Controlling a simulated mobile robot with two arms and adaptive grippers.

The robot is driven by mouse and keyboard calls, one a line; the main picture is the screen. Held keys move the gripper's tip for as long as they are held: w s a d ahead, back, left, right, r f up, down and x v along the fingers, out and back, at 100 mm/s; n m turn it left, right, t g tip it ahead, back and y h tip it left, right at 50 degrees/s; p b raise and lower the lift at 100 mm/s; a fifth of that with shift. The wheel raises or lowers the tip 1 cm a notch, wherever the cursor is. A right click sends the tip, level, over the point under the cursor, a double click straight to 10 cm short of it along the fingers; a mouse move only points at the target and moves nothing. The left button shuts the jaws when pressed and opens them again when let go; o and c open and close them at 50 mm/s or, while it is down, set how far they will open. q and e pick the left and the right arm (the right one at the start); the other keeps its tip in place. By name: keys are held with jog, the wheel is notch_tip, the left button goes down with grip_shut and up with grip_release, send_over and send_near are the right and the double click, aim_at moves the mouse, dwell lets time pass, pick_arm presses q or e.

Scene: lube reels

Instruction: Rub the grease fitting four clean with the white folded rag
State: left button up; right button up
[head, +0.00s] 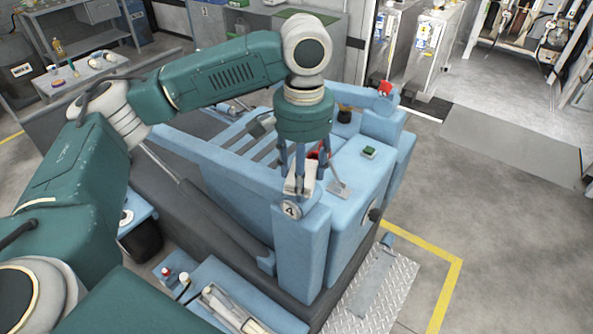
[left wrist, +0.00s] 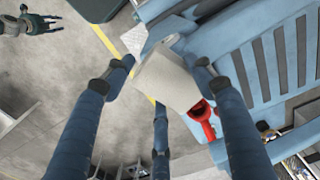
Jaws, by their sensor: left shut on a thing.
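My left gripper (head: 302,186) points down over the near corner of the blue machine (head: 303,240). It is shut on the white folded rag (head: 293,186), just above the round tag marked 4 (head: 291,210). In the left wrist view the rag (left wrist: 168,80) lies between the fingers of my left gripper (left wrist: 160,75). Grease fitting four itself does not show; the rag and fingers cover the spot by the tag, so I cannot tell whether the rag touches it. My right gripper (left wrist: 22,24) shows small at the upper left of the left wrist view, its fingers spread and empty.
A red part (left wrist: 203,118) sits close beside the rag. A grey flat-bladed piece (head: 338,188) and a green button box (head: 369,152) are on the machine's top. A red item (head: 385,88) sits on the far corner. The floor at the right is clear.

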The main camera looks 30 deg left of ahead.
pick_arm(q)
jog(key=shift+d, duration=0.25)
jog(key=shift+a, duration=0.15)
jog(key=shift+a+f, duration=0.1)
jog(key=shift+a, duration=0.95)
jog(key=shift+s+d, duration=0.1)
jog(key=shift+d, duration=1.15)
jog(key=shift+a, duration=0.2)
